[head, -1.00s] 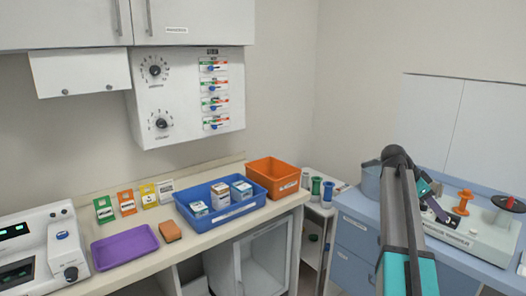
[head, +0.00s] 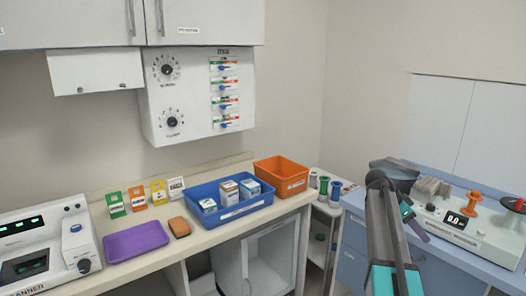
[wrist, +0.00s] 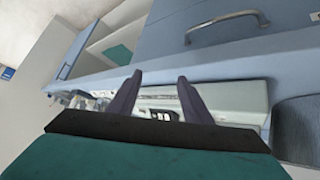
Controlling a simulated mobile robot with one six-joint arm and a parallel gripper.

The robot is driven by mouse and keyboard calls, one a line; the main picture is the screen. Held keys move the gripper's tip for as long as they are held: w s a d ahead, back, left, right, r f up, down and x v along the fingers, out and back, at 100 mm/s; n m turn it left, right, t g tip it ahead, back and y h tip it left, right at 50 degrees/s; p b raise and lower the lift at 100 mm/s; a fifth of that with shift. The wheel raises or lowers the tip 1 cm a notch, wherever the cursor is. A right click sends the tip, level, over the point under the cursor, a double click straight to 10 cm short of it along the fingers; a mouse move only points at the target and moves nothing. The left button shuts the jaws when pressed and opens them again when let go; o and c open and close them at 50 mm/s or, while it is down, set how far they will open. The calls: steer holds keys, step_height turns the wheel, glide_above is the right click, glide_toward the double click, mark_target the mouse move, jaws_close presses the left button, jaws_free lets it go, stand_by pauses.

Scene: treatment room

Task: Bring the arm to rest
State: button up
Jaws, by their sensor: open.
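My arm rises at the right of the head view, dark and teal, in front of the blue cabinet. My gripper (head: 415,222) shows only partly there, behind the arm link, beside the blue counter. In the wrist view my gripper (wrist: 155,85) shows two dark fingers spread apart with nothing between them. Behind the fingers lies a pale device with a small dark display (wrist: 162,115). The same device (head: 448,232) stands on the blue counter in the head view. The gripper appears apart from it.
A blue bin (head: 238,211) with several boxes, an orange bin (head: 281,176) and a purple tray (head: 136,240) stand on the left counter. Spools (head: 323,189) stand in the corner.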

steer(key=s+a+f+n+g+y, duration=0.15)
steer(key=s+a+f, duration=0.25)
steer(key=a+f, duration=0.55)
steer(key=s+a+f+n, duration=0.3)
steer(key=a+f, duration=0.2)
steer(key=f, duration=1)
steer(key=s+a+f+n+y, duration=0.15)
steer(key=s+a+f, duration=0.25)
steer(key=a+f, duration=0.6)
steer(key=s+a+f+n+y, duration=0.1)
steer(key=s+a+f+n, duration=0.3)
steer(key=s, duration=0.5)
steer(key=s+a+f+n+g+y, duration=0.1)
steer(key=s+a+f+n, duration=0.3)
steer(key=s+a+f, duration=0.4)
steer(key=s+a+f+n+y, duration=0.3)
steer(key=s+a+f+n, duration=0.2)
steer(key=s, duration=0.6)
step_height(320, 180, down, 2)
steer(key=shift+a, duration=0.75)
steer(key=shift+s, duration=0.1)
